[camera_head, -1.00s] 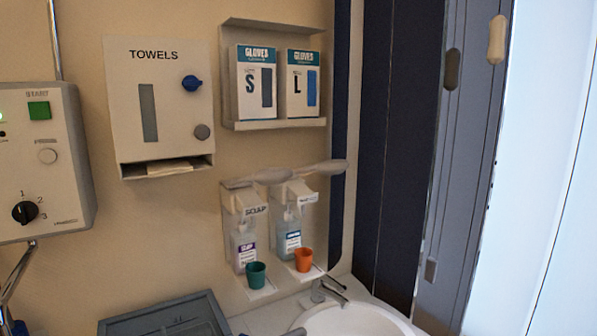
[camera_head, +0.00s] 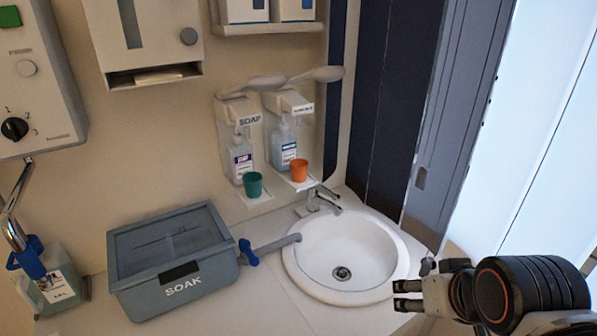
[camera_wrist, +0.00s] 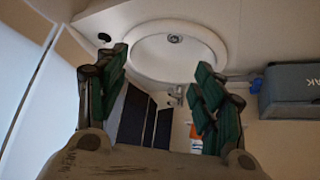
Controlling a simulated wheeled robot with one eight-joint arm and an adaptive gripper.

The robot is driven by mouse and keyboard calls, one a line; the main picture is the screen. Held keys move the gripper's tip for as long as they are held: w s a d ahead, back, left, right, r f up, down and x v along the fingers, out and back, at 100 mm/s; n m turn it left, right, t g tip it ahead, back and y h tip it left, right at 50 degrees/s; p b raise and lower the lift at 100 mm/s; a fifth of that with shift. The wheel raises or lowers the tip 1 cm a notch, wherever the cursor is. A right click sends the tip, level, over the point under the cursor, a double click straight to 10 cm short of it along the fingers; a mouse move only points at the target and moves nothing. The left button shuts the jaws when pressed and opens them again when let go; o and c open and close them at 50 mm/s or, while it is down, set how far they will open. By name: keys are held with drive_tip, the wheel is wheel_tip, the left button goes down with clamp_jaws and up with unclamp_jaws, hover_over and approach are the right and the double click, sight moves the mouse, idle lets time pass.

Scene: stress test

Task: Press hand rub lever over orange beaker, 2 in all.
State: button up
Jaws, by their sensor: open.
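The hand rub dispenser (camera_head: 286,140) is on the wall, right of the soap dispenser (camera_head: 238,150). Each has a long lever at its top; the hand rub lever (camera_head: 318,74) points right. The orange beaker (camera_head: 299,170) stands upright on the small shelf under the hand rub dispenser. A green beaker (camera_head: 253,184) stands under the soap dispenser. My gripper (camera_head: 396,295) is at the lower right, right of the sink and well apart from the dispensers. In the wrist view my gripper (camera_wrist: 158,85) is open, with nothing between its fingers.
A white sink (camera_head: 382,249) with a tap (camera_head: 322,198) lies between my gripper and the dispensers. A grey SOAK box (camera_head: 185,285) with a blue-handled valve stands left of it. The towel dispenser (camera_head: 150,35) and glove shelf (camera_head: 268,28) are above. Dark panels (camera_head: 395,110) stand right.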

drive_tip(key=c, duration=1.1)
drive_tip(key=shift+w+r, duration=0.1)
drive_tip(key=shift+r, duration=0.2)
clamp_jaws()
drive_tip(key=w+a+r+n+y+p, duration=0.1)
drive_tip(key=w+a+r+p, duration=0.3)
drive_tip(key=w+r+p, duration=0.4)
drive_tip(key=w+a+r+n+y+p, duration=0.2)
drive_tip(key=w+r+p, duration=0.6)
drive_tip(key=r, duration=1.3)
drive_tip(key=w+a+r+n+t+y+p, duration=0.1)
drive_tip(key=w+a+r+n+p, duration=0.3)
drive_tip(key=w+r+p, duration=0.5)
wheel_tip(320, 180, up, 6)
drive_tip(key=a+p, duration=0.2)
drive_tip(key=p, duration=0.4)
drive_tip(key=shift+a+r+y, duration=0.15)
drive_tip(key=shift+a+y, duration=0.1)
drive_tip(key=shift+y, duration=0.05)
